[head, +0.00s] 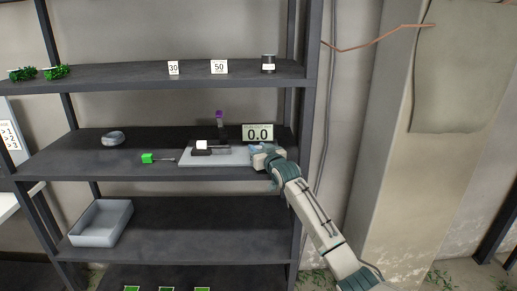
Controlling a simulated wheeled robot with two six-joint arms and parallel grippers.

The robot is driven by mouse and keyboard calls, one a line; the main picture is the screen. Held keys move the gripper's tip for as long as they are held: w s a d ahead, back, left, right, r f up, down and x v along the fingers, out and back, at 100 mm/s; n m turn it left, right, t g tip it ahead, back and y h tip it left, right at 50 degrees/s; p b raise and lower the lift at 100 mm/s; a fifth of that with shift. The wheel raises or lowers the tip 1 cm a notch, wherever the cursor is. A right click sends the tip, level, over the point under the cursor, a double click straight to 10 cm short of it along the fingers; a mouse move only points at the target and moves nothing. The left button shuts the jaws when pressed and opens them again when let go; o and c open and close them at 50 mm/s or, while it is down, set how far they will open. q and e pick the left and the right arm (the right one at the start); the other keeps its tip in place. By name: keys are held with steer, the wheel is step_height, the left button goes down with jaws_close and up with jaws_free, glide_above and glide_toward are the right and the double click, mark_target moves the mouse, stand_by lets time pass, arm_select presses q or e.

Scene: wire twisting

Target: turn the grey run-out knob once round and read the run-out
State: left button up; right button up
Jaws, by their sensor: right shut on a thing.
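A light grey plate-like fixture (225,155) lies on the middle shelf, with a small dark block with a white top (202,147) on it. A white readout panel (257,133) stands at its back right and shows 0.0. My right gripper (258,151) reaches in from the lower right to the fixture's right end, just below the readout. It is shut on what appears to be the grey run-out knob, which the jaws and wrist mostly hide. My left gripper is not in view.
A purple-topped post (219,118) stands behind the fixture. A green-handled tool (148,158) lies left of it, and a grey rounded object (113,138) further left. A grey bin (101,223) sits on the shelf below.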

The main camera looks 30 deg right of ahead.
steer(key=shift+m+h, duration=0.4)
steer(key=shift+h, duration=0.2)
steer(key=shift+f+m+g+h, duration=0.15)
steer(key=shift+m+g+h, duration=0.15)
steer(key=shift+m+h, duration=0.3)
steer(key=m+g+h+b, duration=0.2)
steer(key=m+h+b, duration=0.1)
steer(key=b, duration=0.4)
steer(key=m+g+h+b, duration=0.2)
steer(key=g+h+b, duration=0.1)
steer(key=h+b, duration=0.2)
steer(key=shift+f+m+b, duration=0.2)
steer(key=shift+m+b, duration=0.2)
steer(key=shift+b, duration=0.5)
steer(key=shift+r+m+g+h+b, duration=0.15)
steer(key=shift+m+g+h+b, duration=0.4)
steer(key=shift+b, duration=0.2)
steer(key=shift+r, duration=0.1)
steer(key=o, duration=0.9)
steer(key=shift+o, duration=0.2)
